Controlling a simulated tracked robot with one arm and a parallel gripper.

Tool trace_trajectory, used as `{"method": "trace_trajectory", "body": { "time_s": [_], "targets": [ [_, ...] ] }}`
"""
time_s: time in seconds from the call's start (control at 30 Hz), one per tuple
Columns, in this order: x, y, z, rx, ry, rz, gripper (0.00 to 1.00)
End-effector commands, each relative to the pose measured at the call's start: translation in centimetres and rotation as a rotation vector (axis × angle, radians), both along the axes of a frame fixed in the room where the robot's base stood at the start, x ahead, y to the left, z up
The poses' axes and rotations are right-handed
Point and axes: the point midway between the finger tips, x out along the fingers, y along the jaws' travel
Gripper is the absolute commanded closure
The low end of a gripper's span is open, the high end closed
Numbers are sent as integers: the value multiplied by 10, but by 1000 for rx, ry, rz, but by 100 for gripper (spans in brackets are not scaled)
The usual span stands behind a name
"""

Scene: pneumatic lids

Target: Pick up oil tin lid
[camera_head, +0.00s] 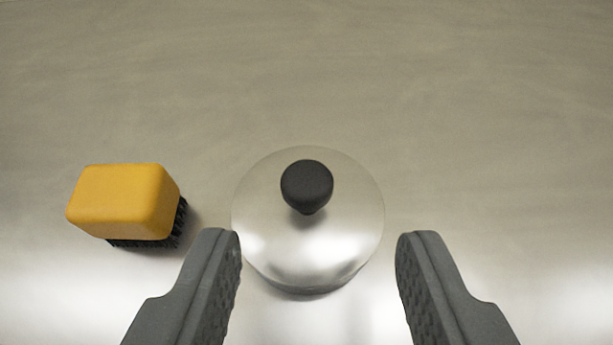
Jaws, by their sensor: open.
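The oil tin lid (345,225) is a round, shiny metal lid with a black knob (307,184) on top. It lies in the middle of the view on the grey surface. My gripper (318,240) is open, with one dark grey finger at the lower left of the lid and the other at its lower right. The lid's lower part lies across the gap between the fingertips as seen from here. Nothing is held. I cannot tell how high the fingers are above the surface.
A yellow brush (123,200) with black bristles lies on the surface to the left of the lid, near the left finger. The brushed grey surface (300,80) is clear behind the lid and to its right.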

Motion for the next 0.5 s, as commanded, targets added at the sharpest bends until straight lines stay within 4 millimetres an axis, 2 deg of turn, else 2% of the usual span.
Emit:
{"method": "trace_trajectory", "body": {
  "time_s": [0.33, 0.5],
  "targets": [
    [35, 6, -17, -1, 1, 2, 57],
    [43, 6, -22, 0, 0, 0, 57]
  ]
}}
